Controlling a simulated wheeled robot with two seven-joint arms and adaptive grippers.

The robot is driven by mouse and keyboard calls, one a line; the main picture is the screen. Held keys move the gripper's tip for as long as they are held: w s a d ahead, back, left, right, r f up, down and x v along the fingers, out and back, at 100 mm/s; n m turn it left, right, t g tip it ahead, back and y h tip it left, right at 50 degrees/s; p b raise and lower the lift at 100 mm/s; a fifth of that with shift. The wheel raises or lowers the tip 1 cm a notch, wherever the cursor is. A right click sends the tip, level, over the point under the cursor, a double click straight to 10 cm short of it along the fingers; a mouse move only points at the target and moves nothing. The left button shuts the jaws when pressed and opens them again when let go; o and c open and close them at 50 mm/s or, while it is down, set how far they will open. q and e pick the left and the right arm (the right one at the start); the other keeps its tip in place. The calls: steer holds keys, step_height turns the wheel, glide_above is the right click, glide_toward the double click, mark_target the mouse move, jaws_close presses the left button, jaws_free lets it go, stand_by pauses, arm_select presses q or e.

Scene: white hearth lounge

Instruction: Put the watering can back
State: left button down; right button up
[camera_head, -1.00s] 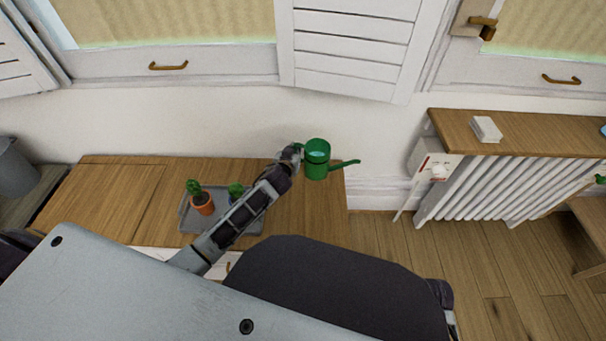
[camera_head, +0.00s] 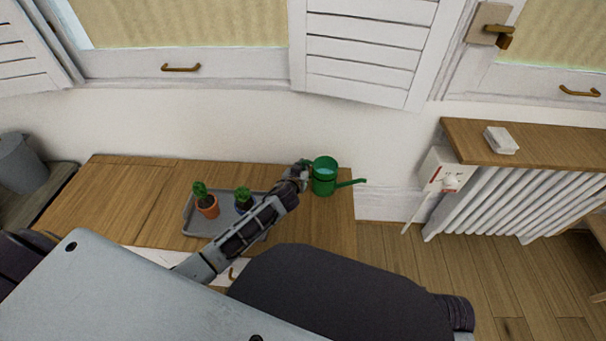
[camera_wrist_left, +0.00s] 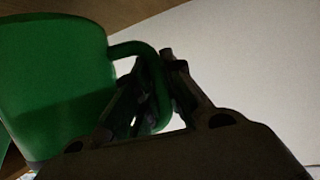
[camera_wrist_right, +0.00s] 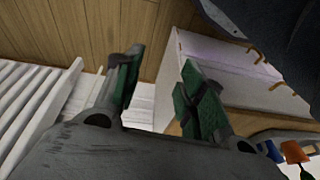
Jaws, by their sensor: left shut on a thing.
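The green watering can (camera_head: 324,178) is upright over the right end of the wooden cabinet top (camera_head: 130,195), its spout pointing right. I cannot tell whether its base touches the wood. My left gripper (camera_head: 303,171) is at the can's left side. In the left wrist view the fingers (camera_wrist_left: 166,62) are shut on the can's handle, with the green body (camera_wrist_left: 55,85) to the left. My right gripper (camera_wrist_right: 158,72) shows only in the right wrist view. Its green-padded fingers are apart with nothing between them.
A grey tray (camera_head: 200,229) left of the can holds a cactus in an orange pot (camera_head: 208,208) and another in a dark pot (camera_head: 243,203). The white wall is behind. A radiator (camera_head: 500,195) under a wooden shelf (camera_head: 550,142) stands right. A grey bucket (camera_head: 20,163) stands far left.

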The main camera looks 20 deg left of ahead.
arm_select(q)
steer(key=shift+f, duration=0.45)
steer(key=shift+f+b, duration=0.55)
steer(key=shift+f, duration=0.55)
arm_select(e)
step_height(320, 180, up, 3)
steer(key=shift+a+f, duration=0.15)
steer(key=shift+f, duration=0.05)
arm_select(q)
steer(key=shift+f, duration=0.1)
arm_select(e)
steer(key=shift+f, duration=0.25)
arm_select(q)
steer(key=c, duration=1.5)
jaws_free()
arm_select(e)
steer(key=shift+a+r, duration=0.1)
steer(key=shift+r, duration=0.05)
